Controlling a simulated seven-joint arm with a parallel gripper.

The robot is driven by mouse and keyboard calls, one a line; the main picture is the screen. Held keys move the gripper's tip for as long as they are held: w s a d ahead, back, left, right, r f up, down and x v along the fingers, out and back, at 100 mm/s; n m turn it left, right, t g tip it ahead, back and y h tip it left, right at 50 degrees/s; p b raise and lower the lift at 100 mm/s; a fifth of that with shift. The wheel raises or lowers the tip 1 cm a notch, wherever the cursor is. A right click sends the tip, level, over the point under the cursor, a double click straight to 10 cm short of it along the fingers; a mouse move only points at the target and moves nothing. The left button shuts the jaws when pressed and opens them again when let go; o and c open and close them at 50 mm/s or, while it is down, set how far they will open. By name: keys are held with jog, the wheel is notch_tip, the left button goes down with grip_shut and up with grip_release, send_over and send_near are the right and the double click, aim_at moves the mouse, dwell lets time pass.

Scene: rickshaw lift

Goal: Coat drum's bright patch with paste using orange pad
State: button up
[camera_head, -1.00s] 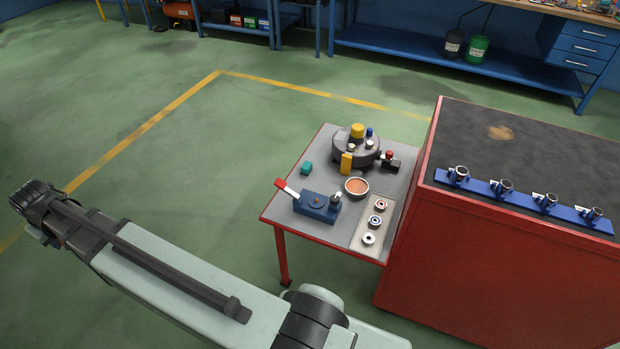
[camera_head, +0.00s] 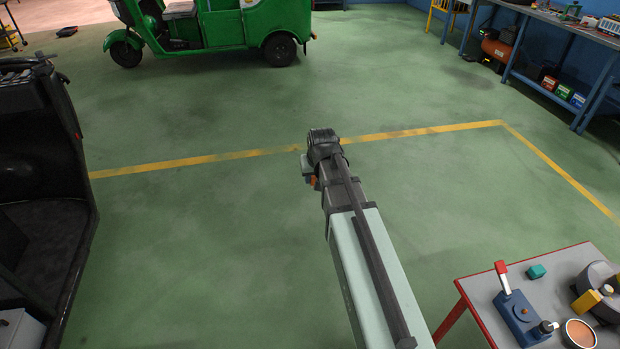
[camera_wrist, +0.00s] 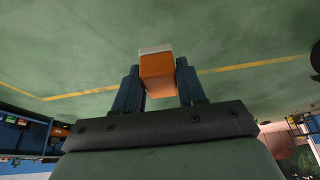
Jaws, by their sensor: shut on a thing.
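My gripper (camera_wrist: 158,84) is shut on the orange pad (camera_wrist: 157,75) in the wrist view. The pad is a block with a pale strip along its far edge, and it is held above the green floor. In the head view a bit of orange (camera_head: 313,181) shows beside the arm's far end; the fingers are hidden there. A bowl of orange-brown paste (camera_head: 578,333) stands on the small table at the lower right. A dark round thing (camera_head: 598,285), partly cut off, stands behind it; I cannot tell whether it is the drum. No bright patch is identifiable.
A dark vehicle (camera_head: 45,190) stands at left, a green rickshaw (camera_head: 225,25) at the back. The floor between is clear.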

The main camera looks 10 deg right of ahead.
jog(key=s+d+f+m+h, duration=0.1)
jog(key=s+d+f+m, duration=0.15)
jog(key=s+d, duration=0.75)
jog(key=s+d+f+m+g+h, duration=0.1)
jog(key=d+m, duration=0.2)
jog(key=d, duration=1.5)
jog(key=s+d+f+m+h, duration=0.15)
jog(key=s+d, duration=0.45)
jog(key=d, duration=0.8)
jog(key=m+g, duration=0.4)
jog(key=m, duration=0.7)
send_over(582, 333)
jog(key=a, duration=0.1)
notch_tip(582, 333, down, 10)
jog(key=shift+a+r+h, duration=0.15)
jog(key=shift+a+h, duration=0.05)
jog(key=shift+h, duration=0.25)
jog(key=shift+f, duration=3)
jog(key=shift+f, duration=0.6)
